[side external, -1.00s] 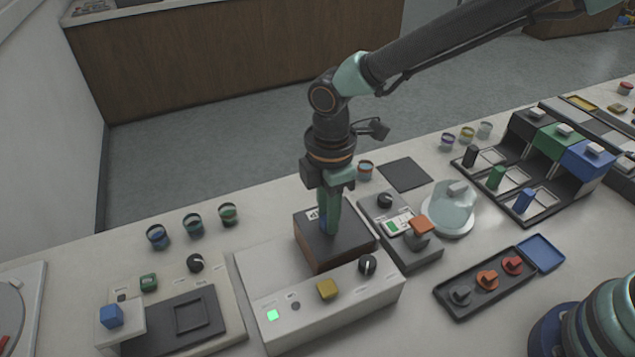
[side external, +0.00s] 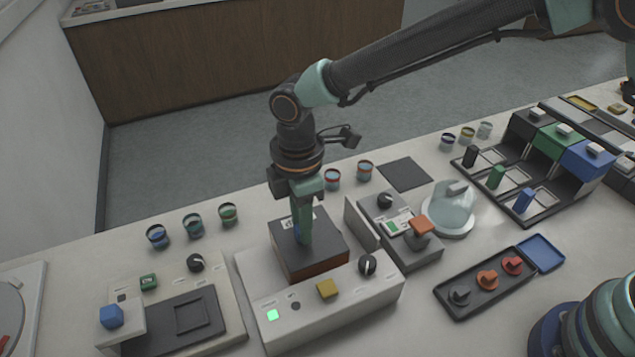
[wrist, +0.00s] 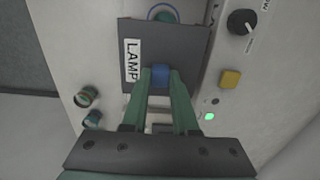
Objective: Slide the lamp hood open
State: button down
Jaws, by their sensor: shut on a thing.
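The lamp hood (side external: 309,250) is a dark box with a brown front, sitting on the white lamp unit (side external: 335,306). In the wrist view the hood (wrist: 190,48) has a dark top with a white "LAMP" label and a blue handle (wrist: 161,76). My gripper (side external: 303,240) points down onto the hood's top. In the wrist view my gripper's fingers (wrist: 161,80) are closed on both sides of the blue handle. A round, blue-rimmed thing (wrist: 163,13) shows at the hood's far edge in the wrist view.
The lamp unit carries a black knob (side external: 367,264), a yellow button (side external: 327,288) and a lit green light (side external: 273,315). A grey panel (side external: 361,224) stands right of the hood. A unit with an orange-topped lever (side external: 422,226) is farther right. Several jars line the back.

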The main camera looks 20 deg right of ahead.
jog(key=a, duration=0.7)
jog(key=shift+r, duration=0.15)
jog(key=shift+a, duration=0.1)
jog(key=c, duration=0.7)
grip_release()
notch_tip(320, 180, up, 12)
